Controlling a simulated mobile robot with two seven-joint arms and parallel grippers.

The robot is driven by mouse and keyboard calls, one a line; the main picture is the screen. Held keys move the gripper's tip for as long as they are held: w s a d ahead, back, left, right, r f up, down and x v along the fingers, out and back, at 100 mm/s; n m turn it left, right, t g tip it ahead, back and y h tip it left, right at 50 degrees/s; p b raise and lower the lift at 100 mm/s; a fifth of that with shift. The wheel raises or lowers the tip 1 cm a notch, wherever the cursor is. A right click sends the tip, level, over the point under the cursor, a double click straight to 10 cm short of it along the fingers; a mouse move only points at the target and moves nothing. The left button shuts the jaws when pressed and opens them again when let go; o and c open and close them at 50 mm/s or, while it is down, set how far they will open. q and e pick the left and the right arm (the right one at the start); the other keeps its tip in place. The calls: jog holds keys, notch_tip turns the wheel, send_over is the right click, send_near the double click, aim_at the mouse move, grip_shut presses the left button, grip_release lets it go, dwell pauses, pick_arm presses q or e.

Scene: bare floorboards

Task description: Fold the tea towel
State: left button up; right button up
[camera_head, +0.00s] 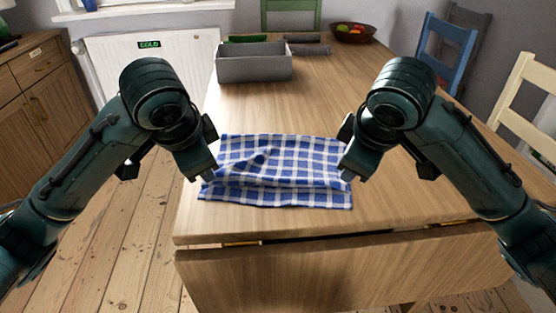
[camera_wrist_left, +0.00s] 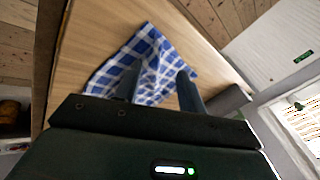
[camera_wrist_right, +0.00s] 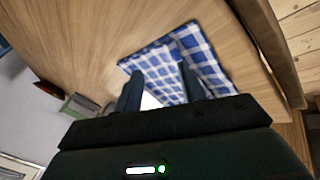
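The blue and white checked tea towel (camera_head: 280,165) lies on the wooden table, with a crease running across its front part and a small bump at the upper left. It also shows in the left wrist view (camera_wrist_left: 152,55) and the right wrist view (camera_wrist_right: 207,62). My left gripper (camera_head: 210,174) is at the towel's left edge; its fingers (camera_wrist_left: 160,70) are apart, with cloth visible between and beyond them. My right gripper (camera_head: 347,172) is at the towel's right edge; its fingers (camera_wrist_right: 160,70) are also apart. Whether either gripper touches the cloth is hard to tell.
A grey open box (camera_head: 254,68) stands behind the towel, with dark items behind it. A fruit bowl (camera_head: 354,33) is at the table's far end. Blue (camera_head: 446,45) and cream (camera_head: 525,100) chairs stand at the right.

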pick_arm(q)
jog(key=v, duration=0.4)
jog(key=shift+s+f, duration=0.1)
jog(key=shift+s, duration=0.25)
pick_arm(e)
jog(key=v, duration=0.4)
jog(key=shift+s+f, duration=0.1)
jog(key=shift+s, duration=0.25)
pick_arm(q)
jog(key=shift+c, duration=0.3)
pick_arm(e)
jog(key=shift+c, duration=0.3)
